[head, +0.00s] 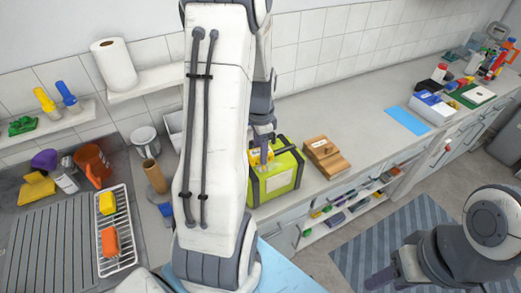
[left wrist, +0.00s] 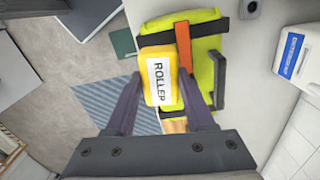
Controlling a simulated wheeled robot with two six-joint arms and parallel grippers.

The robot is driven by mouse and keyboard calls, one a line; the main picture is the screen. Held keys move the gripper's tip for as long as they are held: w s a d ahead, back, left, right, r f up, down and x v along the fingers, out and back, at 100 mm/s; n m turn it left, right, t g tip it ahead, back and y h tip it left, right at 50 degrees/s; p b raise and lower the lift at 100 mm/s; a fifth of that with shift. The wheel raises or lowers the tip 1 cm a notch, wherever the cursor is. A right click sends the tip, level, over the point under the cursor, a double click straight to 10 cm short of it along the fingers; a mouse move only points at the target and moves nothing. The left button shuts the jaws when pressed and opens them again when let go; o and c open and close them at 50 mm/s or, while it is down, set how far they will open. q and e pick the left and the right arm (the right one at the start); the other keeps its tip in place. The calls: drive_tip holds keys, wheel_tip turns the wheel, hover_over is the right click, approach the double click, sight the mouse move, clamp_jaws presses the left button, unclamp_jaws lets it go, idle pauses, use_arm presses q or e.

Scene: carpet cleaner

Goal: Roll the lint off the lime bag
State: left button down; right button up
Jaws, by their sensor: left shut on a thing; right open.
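The lime bag (head: 281,181) stands on the counter in the head view, with dark trim and a dark handle. It also fills the upper middle of the left wrist view (left wrist: 205,70). My left gripper (head: 262,143) is over the bag's left part, shut on a yellow roller (left wrist: 157,82) labelled ROLLER. An orange bar (left wrist: 183,47) lies beside the roller, over the bag's face. I cannot tell whether the roller touches the bag. No lint can be made out. My right gripper (head: 381,279) is low at the right, away from the bag, open and empty.
A wooden block (head: 326,157) stands just right of the bag. A blue mat (head: 407,120) and a white-blue box (head: 433,107) lie farther right on the counter. A dish rack (head: 116,235) is at the left. My left arm hides the counter's middle.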

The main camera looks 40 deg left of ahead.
use_arm(q)
wheel_tip(320, 180, up, 6)
drive_tip(key=p, duration=0.4)
drive_tip(key=shift+r+p, duration=0.1)
drive_tip(key=shift+p, duration=0.2)
drive_tip(key=shift+w, duration=0.1)
